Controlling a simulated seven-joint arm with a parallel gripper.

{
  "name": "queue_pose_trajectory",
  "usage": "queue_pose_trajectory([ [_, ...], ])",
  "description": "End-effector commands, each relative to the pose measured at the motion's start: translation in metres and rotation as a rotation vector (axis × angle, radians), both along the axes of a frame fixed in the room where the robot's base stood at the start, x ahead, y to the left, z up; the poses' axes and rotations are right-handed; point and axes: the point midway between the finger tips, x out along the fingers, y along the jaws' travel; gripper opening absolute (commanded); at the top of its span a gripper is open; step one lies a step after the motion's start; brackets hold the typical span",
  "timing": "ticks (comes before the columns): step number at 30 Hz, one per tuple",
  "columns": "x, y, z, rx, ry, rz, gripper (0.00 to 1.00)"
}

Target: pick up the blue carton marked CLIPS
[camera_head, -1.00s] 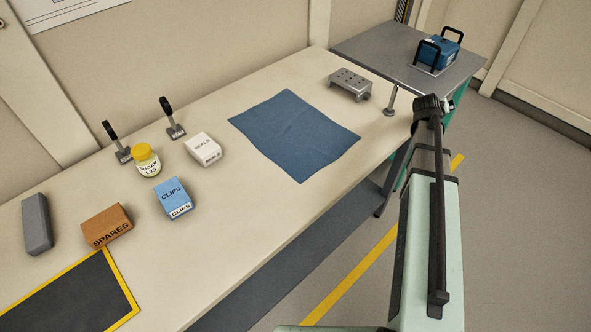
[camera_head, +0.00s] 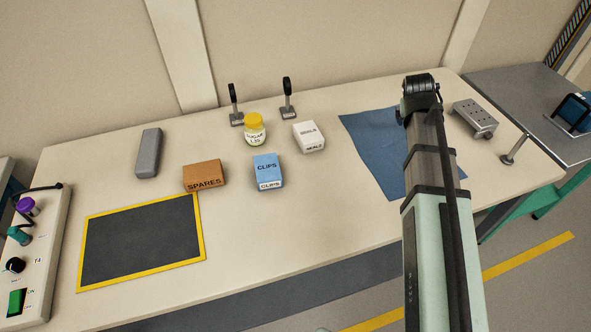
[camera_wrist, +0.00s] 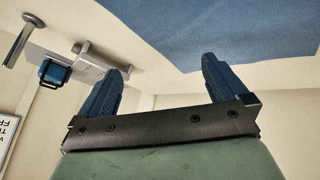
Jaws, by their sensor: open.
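In the head view my arm reaches up on the right, over the blue cloth, well to the right of the carton. The fingers are hidden in the head view, and the carton does not show in the wrist view.
Close around the carton are an orange SPARES box (camera_head: 204,175), a yellow-lidded jar (camera_head: 254,131) and a white box (camera_head: 309,137). A yellow-edged dark mat (camera_head: 142,242) lies front left. A blue cloth (camera_head: 372,150) and a metal block (camera_head: 474,117) are at right.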

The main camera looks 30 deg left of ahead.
Motion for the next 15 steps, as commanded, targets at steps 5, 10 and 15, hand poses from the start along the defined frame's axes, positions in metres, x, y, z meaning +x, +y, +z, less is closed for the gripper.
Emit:
queue_pose_trajectory([
  [5, -0.039, 0.086, 0.005, 0.044, 0.108, 0.068, 1.0],
  [10, -0.087, 0.158, 0.01, 0.07, 0.22, 0.132, 1.0],
  [15, -0.144, 0.224, 0.018, 0.08, 0.336, 0.204, 1.0],
])
